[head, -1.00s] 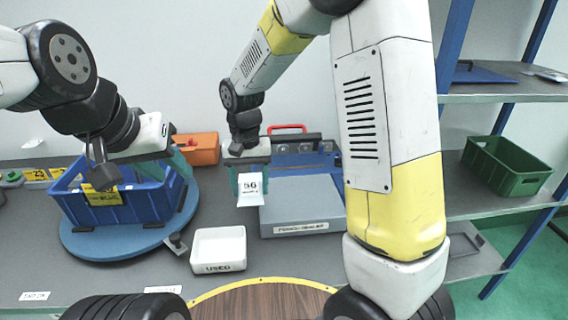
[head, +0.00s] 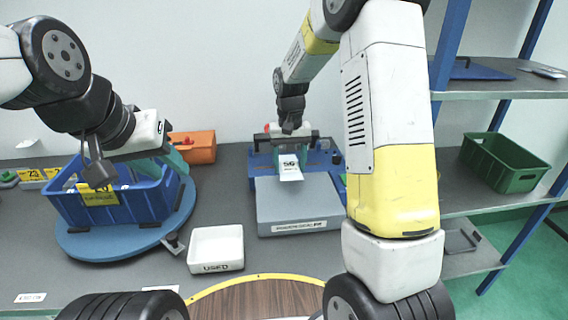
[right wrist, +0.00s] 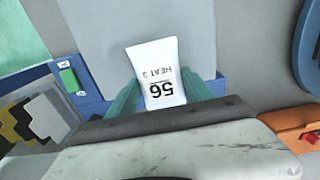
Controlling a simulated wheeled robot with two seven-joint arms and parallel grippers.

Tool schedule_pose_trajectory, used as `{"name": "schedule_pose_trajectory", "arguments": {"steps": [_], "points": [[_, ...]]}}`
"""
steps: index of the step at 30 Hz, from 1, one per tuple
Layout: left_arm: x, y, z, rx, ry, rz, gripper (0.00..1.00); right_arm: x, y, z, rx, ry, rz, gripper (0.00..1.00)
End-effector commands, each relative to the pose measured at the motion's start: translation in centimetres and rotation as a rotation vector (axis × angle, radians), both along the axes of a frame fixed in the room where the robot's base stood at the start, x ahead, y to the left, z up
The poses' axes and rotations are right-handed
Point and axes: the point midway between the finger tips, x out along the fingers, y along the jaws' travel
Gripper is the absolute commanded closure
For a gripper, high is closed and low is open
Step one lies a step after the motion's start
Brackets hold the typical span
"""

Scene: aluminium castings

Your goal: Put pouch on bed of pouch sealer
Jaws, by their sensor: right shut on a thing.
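A small white pouch (head: 291,173) printed "56" hangs between the teal fingers of my right gripper (head: 287,158). In the right wrist view the pouch (right wrist: 158,75) reads "HEAT" and "56", and my right gripper (right wrist: 165,100) is shut on its near end. The pouch sealer has a flat grey bed (head: 300,205) and a blue rear part (head: 327,162). The pouch is over the back of the bed; I cannot tell whether it touches. My left gripper (head: 172,165) is over the blue bin, its fingers mostly hidden.
The blue bin (head: 125,210) stands on a round blue turntable (head: 85,245). A white tray marked "USED" (head: 216,267) lies left of the sealer. An orange box (head: 195,147) is behind. A green crate (head: 510,180) sits on the right shelf. My right arm crosses in front of the sealer's right side.

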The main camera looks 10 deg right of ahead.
Motion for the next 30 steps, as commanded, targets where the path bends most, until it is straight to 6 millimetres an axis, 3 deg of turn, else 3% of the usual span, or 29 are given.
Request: {"name": "schedule_pose_trajectory", "arguments": {"steps": [1,7,18,19,21,22,30], "points": [[0.0,0.0,0.0,0.0,0.0,0.0,0.64,0.4,-0.7,-0.1,-0.001,0.0,-0.005,0.84],[0.0,0.0,0.0,0.0,0.0,0.0,0.64,0.2,-0.4,-3.4,-0.001,0.003,-0.001,0.84],[0.0,0.0,0.0,0.0,0.0,0.0,0.64,0.3,-0.4,-3.8,-0.001,0.001,-0.001,0.84],[0.0,0.0,0.0,0.0,0.0,0.0,0.64,0.3,-0.4,-3.8,0.0,0.0,-0.001,0.37],[0.0,0.0,0.0,0.0,0.0,0.0,0.64,0.3,-0.4,-3.8,0.0,0.0,-0.001,0.23],[0.0,0.0,0.0,0.0,0.0,0.0,0.64,0.3,-0.4,-3.8,0.0,0.0,-0.001,0.19],[0.0,0.0,0.0,0.0,0.0,0.0,0.64,0.3,-0.4,-3.8,0.0,0.0,-0.001,0.19]]}}
